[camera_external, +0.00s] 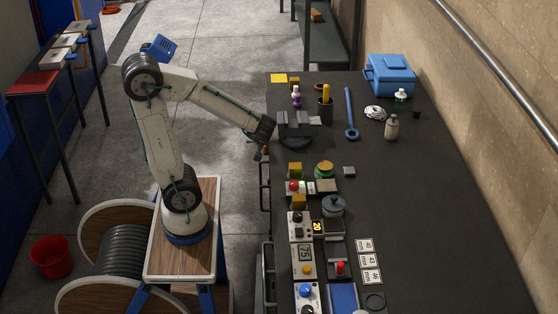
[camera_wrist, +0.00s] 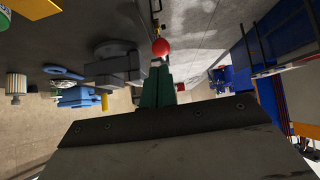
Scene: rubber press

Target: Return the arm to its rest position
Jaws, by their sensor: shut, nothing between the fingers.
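My arm stands on its wooden-topped cart at the left in the external view. It reaches right, and my gripper (camera_external: 263,152) hangs just off the left edge of the dark workbench (camera_external: 430,200), beside the grey vise (camera_external: 297,130). In the wrist view my gripper's green fingers (camera_wrist: 157,84) are together with nothing held. A red ball (camera_wrist: 160,47) shows just beyond the fingertips; whether it touches them I cannot tell. The vise also shows left of the fingers in the wrist view (camera_wrist: 115,68).
A control panel (camera_external: 303,258) with buttons and a display runs along the bench's left side. Floor behind the arm is largely clear.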

